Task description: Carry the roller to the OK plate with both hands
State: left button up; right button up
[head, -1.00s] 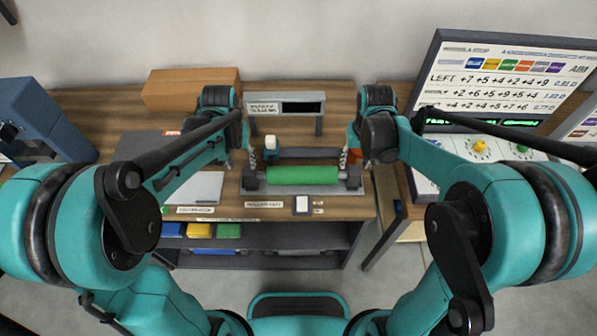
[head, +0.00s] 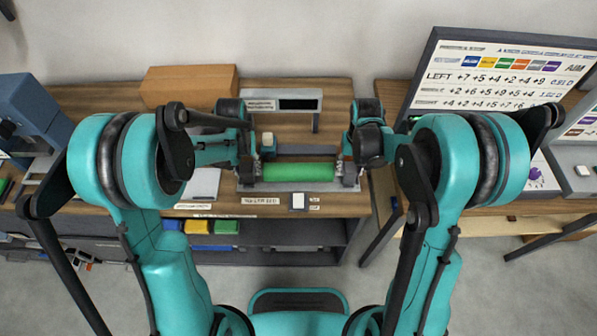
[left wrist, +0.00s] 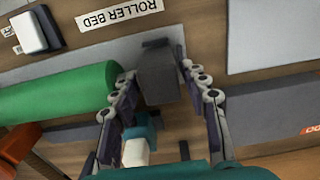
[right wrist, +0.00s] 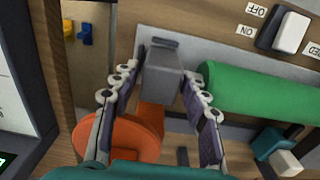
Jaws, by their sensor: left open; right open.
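The green roller (head: 298,172) lies level across its bed on the bench. It also shows in the left wrist view (left wrist: 60,92) and the right wrist view (right wrist: 262,92). My left gripper (head: 247,168) is open, its fingers on either side of the grey block at the roller's left end (left wrist: 158,78). My right gripper (head: 350,166) is open, its fingers likewise either side of the grey right end block (right wrist: 163,75). Whether any finger touches is unclear. A pale plate (head: 205,184) lies left of the roller; I cannot read an OK label on it.
A small display stand (head: 284,102) is behind the roller. A cardboard box (head: 188,86) stands at back left. A white switch (head: 298,201) sits in front of the roller. A large score board (head: 500,70) stands at right. Blue, yellow and green bins (head: 200,227) are below the bench top.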

pick_arm(q)
jog(key=shift+f, duration=1.35)
pick_arm(e)
jog(key=shift+f, duration=1.35)
pick_arm(q)
grip_shut()
pick_arm(e)
grip_shut()
